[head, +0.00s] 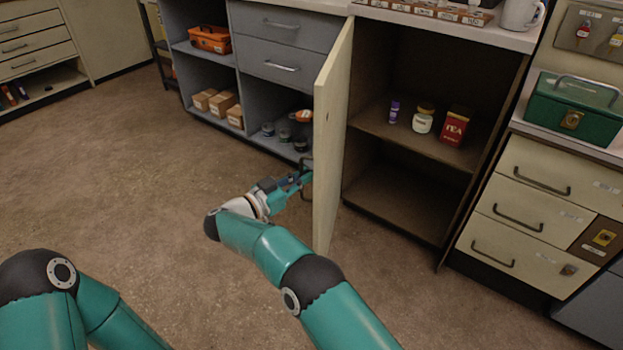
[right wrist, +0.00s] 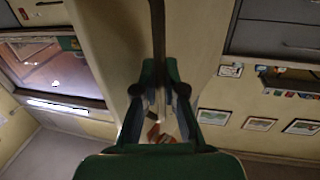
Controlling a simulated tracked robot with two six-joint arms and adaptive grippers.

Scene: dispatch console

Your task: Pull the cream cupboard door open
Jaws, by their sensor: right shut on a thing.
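The cream cupboard door (head: 333,130) stands swung well out from its cupboard, hinged at the left of the opening, with the inside exposed. Its dark bar handle (head: 306,163) is on the face turned to the left. My right gripper (head: 302,180) is shut on this handle; the fingers are partly hidden by the wrist and the door's edge. In the right wrist view the handle (right wrist: 158,40) runs down between the fingers (right wrist: 160,100), in front of the cream door face (right wrist: 115,40). Of my left arm only links show at the lower left; its gripper is out of view.
Inside the cupboard, a purple bottle (head: 394,111), a jar (head: 423,119) and a red tin (head: 455,126) stand on the shelf (head: 400,130). Grey shelving (head: 238,85) with boxes is left of the door. Cream drawers (head: 525,215) are at right. The floor (head: 130,170) is clear.

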